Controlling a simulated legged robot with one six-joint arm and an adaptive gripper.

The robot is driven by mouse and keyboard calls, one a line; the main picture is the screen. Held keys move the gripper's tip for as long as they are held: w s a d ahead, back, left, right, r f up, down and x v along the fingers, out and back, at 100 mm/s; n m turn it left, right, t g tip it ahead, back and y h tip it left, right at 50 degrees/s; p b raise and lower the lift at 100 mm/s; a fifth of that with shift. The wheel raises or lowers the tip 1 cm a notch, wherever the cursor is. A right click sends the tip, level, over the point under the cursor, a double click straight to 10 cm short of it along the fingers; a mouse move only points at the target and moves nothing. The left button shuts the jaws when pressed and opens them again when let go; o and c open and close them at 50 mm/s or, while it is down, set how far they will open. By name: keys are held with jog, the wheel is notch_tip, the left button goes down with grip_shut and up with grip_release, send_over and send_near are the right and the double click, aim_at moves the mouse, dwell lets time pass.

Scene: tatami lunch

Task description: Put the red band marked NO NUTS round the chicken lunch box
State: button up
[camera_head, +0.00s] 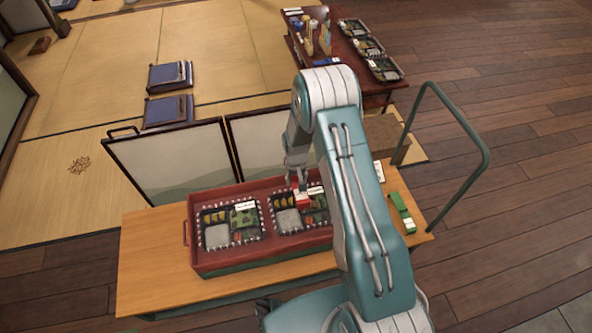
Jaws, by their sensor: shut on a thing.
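My gripper (297,181) reaches down over the red tray (264,268) on the low wooden table. It is shut on the red band (302,199), a small red piece with a white patch. The band is over the right lunch box (285,220); I cannot tell whether it touches the box. A second lunch box (217,237) sits to its left in the tray. Both are dark, divided boxes with white labels too small to read, so I cannot tell which is chicken. My arm hides the right end of the tray.
A green band-like piece (402,213) lies on the table (150,270) right of my arm. Low screens (170,160) stand behind the tray. A green rail (465,125) rises at the right. A dark red table (330,58) with more boxes is behind. The table's left end is clear.

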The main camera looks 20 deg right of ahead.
jog(key=f, duration=0.5)
jog(key=s+f, duration=0.1)
jog(key=f, duration=0.2)
jog(key=shift+f, duration=3.7)
jog(key=shift+s+f, duration=0.2)
jog(key=shift+f, duration=0.65)
jog(key=o, duration=0.8)
jog(key=shift+w+r, duration=0.1)
jog(key=shift+r, duration=4)
